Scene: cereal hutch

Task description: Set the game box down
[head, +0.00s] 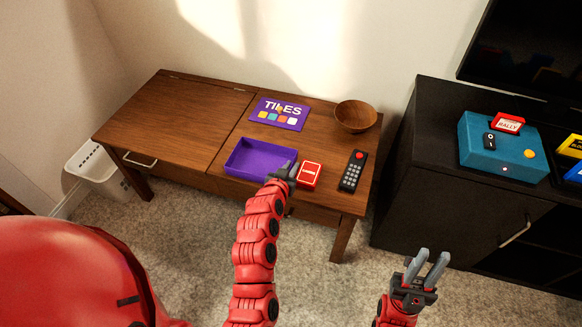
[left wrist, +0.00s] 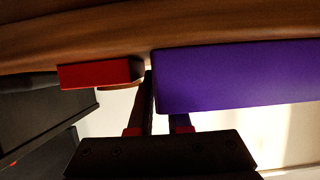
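The open purple game box (head: 238,172) sits on the wooden table, at the front, right of the table's seam. Its side fills the right of the left wrist view (left wrist: 235,80). Its purple lid marked TILES (head: 279,114) lies flat behind it. My left gripper (head: 290,169) is at the box's right wall, fingers pointing down. One finger is outside the wall, in the gap beside the red card box; the other is hidden behind the box's front side. The fingers look shut on the wall. My right gripper (head: 428,263) is open and empty, in front of the black cabinet.
The red card box (head: 309,175) stands close right of my left gripper, also in the left wrist view (left wrist: 95,75). A remote (head: 353,171) and a wooden bowl (head: 355,116) are further right. The table's left half (head: 170,120) is clear. A black cabinet (head: 410,190) stands at the right.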

